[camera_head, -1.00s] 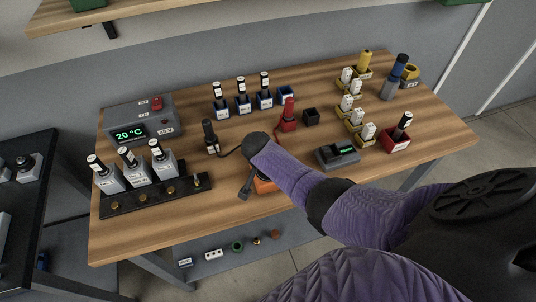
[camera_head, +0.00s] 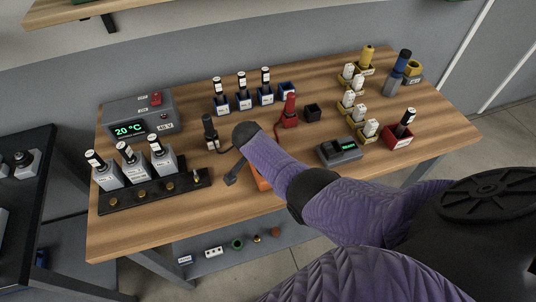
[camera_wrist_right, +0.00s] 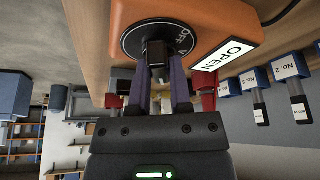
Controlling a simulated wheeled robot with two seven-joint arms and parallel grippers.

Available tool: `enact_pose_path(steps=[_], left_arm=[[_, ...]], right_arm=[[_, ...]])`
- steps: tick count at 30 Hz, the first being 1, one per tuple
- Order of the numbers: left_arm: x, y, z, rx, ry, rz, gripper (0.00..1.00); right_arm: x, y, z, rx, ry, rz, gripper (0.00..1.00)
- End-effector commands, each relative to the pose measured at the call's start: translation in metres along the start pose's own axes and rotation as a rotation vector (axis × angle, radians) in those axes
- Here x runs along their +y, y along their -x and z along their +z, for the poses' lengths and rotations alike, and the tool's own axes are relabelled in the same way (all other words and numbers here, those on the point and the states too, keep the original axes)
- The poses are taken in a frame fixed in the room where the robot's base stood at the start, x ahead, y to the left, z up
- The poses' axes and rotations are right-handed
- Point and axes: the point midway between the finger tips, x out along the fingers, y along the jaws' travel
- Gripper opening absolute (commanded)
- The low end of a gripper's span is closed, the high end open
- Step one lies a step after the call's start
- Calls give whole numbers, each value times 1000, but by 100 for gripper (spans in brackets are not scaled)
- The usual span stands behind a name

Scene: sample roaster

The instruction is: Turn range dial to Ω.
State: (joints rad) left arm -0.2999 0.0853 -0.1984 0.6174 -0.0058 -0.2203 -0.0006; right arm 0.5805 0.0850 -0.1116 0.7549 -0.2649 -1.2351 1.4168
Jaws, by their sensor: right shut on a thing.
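The orange meter (camera_head: 263,184) sits near the front of the wooden table, mostly hidden by my right arm in the head view. In the right wrist view the meter (camera_wrist_right: 212,22) shows a round black range dial (camera_wrist_right: 130,40) with OFF and V marks and a white display (camera_wrist_right: 224,56) reading OPEN. My right gripper (camera_wrist_right: 158,66) is shut on the dial's dark knob (camera_wrist_right: 157,52). The Ω mark cannot be made out. In the head view the right gripper (camera_head: 235,173) is only partly seen beside the meter. My left gripper is not in view.
A black probe in a holder (camera_head: 210,132) and a red probe (camera_head: 290,110) stand behind the meter, with cables. A black rack of bottles (camera_head: 150,192) is to the left.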

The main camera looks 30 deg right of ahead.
Motion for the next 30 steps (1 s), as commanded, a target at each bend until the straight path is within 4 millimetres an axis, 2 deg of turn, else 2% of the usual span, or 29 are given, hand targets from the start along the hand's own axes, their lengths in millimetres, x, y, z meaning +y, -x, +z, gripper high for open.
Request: enact_pose_path(steps=[5, 6, 11, 20, 23, 30], left_arm=[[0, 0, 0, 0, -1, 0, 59], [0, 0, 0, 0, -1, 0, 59], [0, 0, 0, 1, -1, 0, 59], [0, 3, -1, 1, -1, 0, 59], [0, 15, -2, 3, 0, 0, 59], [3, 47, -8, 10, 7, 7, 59]], right_arm=[[0, 0, 0, 1, 0, -1, 0], [0, 0, 0, 1, 1, -1, 27], [0, 0, 0, 1, 1, -1, 60], [0, 3, -1, 1, 1, -2, 60], [-1, 20, -2, 0, 2, -3, 60], [0, 78, -2, 0, 1, -4, 60]])
